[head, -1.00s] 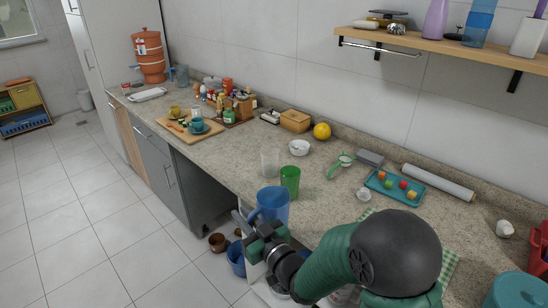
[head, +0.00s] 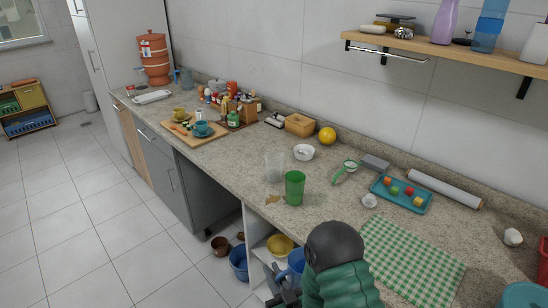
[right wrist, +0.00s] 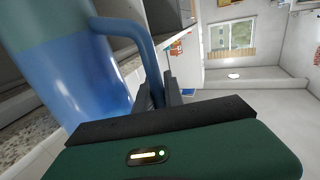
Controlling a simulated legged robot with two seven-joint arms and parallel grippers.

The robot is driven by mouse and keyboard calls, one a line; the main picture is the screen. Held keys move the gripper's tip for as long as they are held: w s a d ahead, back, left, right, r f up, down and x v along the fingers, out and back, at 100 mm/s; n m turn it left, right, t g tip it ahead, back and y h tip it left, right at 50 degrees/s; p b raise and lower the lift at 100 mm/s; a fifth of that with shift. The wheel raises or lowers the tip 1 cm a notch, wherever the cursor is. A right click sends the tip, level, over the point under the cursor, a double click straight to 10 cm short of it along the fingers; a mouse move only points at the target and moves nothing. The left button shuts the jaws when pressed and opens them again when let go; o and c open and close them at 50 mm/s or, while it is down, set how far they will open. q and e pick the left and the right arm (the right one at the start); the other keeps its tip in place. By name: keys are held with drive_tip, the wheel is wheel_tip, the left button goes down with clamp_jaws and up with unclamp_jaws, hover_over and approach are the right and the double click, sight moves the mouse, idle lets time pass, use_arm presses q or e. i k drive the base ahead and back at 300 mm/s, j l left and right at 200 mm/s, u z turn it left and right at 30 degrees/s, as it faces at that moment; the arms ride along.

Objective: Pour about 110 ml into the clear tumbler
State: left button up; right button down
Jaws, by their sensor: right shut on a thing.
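The clear tumbler (head: 274,168) stands upright on the counter, just left of and behind a green cup (head: 294,188). I cannot make out any liquid in it. My right gripper (head: 287,297) is low in front of the counter's front edge, shut on the handle of a blue jug (head: 297,261). In the right wrist view the jug (right wrist: 70,75) fills the left side, with its handle (right wrist: 150,58) running down between the fingers (right wrist: 160,95). The jug is below the tumbler in the picture, apart from it, and partly hidden by my arm. My left gripper is out of view.
A tan patch (head: 269,198) lies on the counter beside the green cup. A checked cloth (head: 412,262), a teal tray (head: 402,194), a white bowl (head: 304,152) and a green strainer (head: 346,169) lie to the right. Open shelves are below the counter.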

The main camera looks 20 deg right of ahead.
sight(274, 168)
drive_tip(key=i+j, duration=0.45)
drive_tip(key=j, duration=0.15)
drive_tip(key=i+j+z, duration=0.15)
drive_tip(key=z, duration=0.2)
drive_tip(key=j+z, duration=0.35)
drive_tip(key=i+j+z, duration=0.15)
drive_tip(key=z, duration=0.2)
drive_tip(key=j, duration=0.1)
